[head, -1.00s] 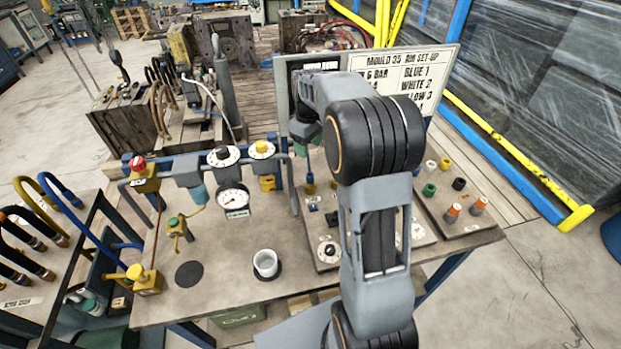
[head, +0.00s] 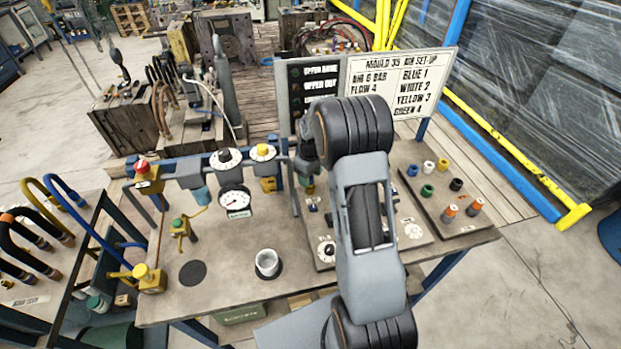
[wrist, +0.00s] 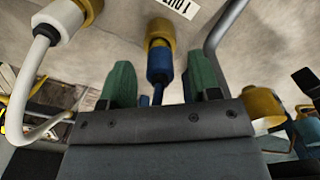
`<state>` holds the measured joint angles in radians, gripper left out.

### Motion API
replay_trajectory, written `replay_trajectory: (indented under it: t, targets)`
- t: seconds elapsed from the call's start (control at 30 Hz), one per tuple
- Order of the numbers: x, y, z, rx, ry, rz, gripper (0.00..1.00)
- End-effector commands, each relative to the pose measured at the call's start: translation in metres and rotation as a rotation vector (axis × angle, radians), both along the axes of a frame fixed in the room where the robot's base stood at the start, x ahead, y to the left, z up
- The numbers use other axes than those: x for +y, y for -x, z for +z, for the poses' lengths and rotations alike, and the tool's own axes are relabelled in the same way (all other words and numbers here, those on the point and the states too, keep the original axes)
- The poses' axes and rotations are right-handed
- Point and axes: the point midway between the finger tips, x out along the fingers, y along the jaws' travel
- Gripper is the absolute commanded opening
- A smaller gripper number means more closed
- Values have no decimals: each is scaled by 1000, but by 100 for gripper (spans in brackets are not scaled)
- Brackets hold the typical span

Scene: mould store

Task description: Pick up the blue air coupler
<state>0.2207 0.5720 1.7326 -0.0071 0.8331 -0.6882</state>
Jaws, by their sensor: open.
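The blue air coupler (wrist: 159,63) shows in the wrist view, with a yellow collar (wrist: 160,35) at its far end and a thin blue stem or hose at its near end. My gripper (wrist: 160,82) has its two green fingers apart, one on each side of the coupler. Gaps show between the coupler and both fingers.
A white fitting with a white hose (wrist: 47,35) lies left of the fingers, and another yellow fitting (wrist: 262,105) lies right. The bench (head: 225,290) carries a gauge (head: 235,201), a white cup (head: 267,262) and several coloured fittings. A sign board (head: 402,85) stands behind.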

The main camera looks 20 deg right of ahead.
Motion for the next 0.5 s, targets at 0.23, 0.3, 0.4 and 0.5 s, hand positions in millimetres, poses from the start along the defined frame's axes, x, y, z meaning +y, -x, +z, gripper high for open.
replay_trajectory:
  t: [0.23, 0.3, 0.4, 0.5]
  targets:
    - [0, 0, -17, 0, 0, 0, 57]
    - [0, 0, -18, -1, 0, 0, 57]
    - [0, 0, -18, -1, 0, 0, 57]
    - [0, 0, -18, -1, 0, 0, 51]
